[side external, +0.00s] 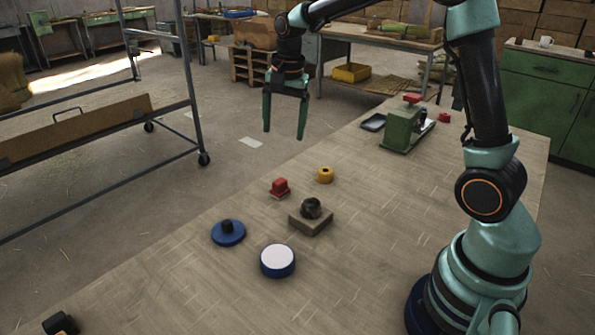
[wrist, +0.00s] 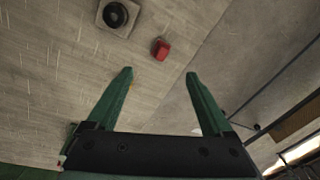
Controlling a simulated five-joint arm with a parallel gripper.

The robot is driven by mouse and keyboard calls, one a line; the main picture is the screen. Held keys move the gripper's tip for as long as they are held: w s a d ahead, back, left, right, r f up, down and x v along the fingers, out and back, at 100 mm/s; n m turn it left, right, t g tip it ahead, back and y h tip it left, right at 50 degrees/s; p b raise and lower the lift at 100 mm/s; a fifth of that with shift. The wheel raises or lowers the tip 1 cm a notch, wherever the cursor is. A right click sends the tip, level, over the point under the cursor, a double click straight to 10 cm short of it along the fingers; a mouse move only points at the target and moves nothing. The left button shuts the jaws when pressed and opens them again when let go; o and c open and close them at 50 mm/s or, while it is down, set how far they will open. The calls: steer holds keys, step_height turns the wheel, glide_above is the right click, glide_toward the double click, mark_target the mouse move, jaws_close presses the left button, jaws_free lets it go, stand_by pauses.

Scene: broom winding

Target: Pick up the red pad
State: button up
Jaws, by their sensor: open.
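The red pad (side external: 280,187) is a small red block with a raised top, standing on the wooden table near its far edge. It also shows in the wrist view (wrist: 161,48), beyond the fingertips and roughly between their lines. My gripper (side external: 284,134) is open and empty, with its two green fingers pointing down. It hangs in the air well above the table, apart from the pad. In the wrist view my gripper (wrist: 159,73) has a wide gap between its fingers.
Near the pad are a yellow ring (side external: 325,175), a wooden block with a dark round piece (side external: 311,216), a blue disc with a black knob (side external: 228,232) and a white-topped blue disc (side external: 277,261). A green machine (side external: 401,130) stands farther back.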

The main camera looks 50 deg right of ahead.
mark_target(280, 181)
steer(key=w+d+f+m, duration=0.1)
steer(key=f, duration=0.4)
steer(key=w+f+m+g, duration=0.1)
steer(key=f+m, duration=0.1)
steer(key=f, duration=0.2)
steer(key=w+d+f+m, duration=0.1)
steer(key=w+f, duration=0.1)
steer(key=f, duration=0.3)
steer(key=shift+w+d+f+m, duration=0.1)
steer(key=shift+d+f+m, duration=0.2)
steer(key=shift+d, duration=0.05)
steer(key=shift+a+f, duration=0.15)
steer(key=shift+f, duration=1.15)
steer(key=shift+a+f, duration=0.1)
steer(key=shift+f, duration=1.2)
jaws_close()
steer(key=shift+r, duration=0.15)
step_height(280, 181, up, 20)
